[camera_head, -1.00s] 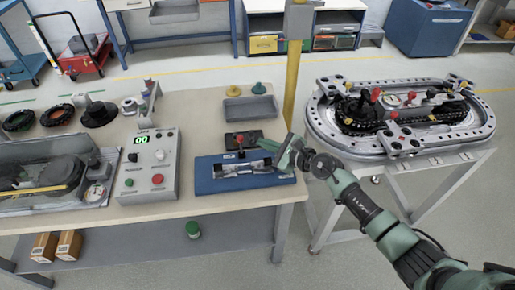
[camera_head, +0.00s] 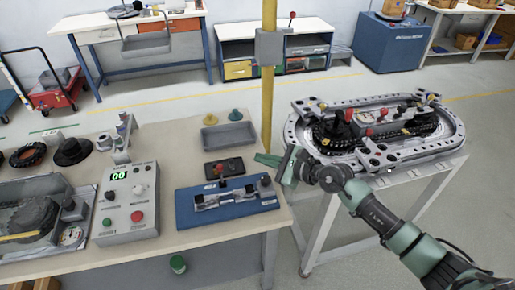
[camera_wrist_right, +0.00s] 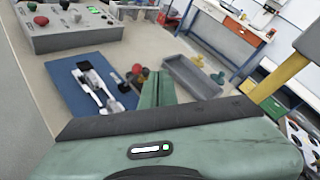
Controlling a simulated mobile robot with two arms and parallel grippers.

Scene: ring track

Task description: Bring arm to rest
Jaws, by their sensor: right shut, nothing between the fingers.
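My right gripper (camera_head: 268,159) is green and shut, with nothing between its fingers. In the head view it is raised at the table's right edge, beside the blue mat (camera_head: 183,213) and above its far right corner. In the right wrist view its closed fingers (camera_wrist_right: 158,90) point toward the tabletop, with the blue mat (camera_wrist_right: 70,92) to their left and the grey tray (camera_wrist_right: 192,77) to their right. My right arm reaches in from the lower right of the head view. My left gripper is not in view.
The ring track (camera_head: 455,140) stands on its own table close to my right arm. A yellow post (camera_head: 268,100) rises just behind the gripper. A grey control box (camera_head: 115,215) with a green display stands left of the mat. Floor shows between the tables.

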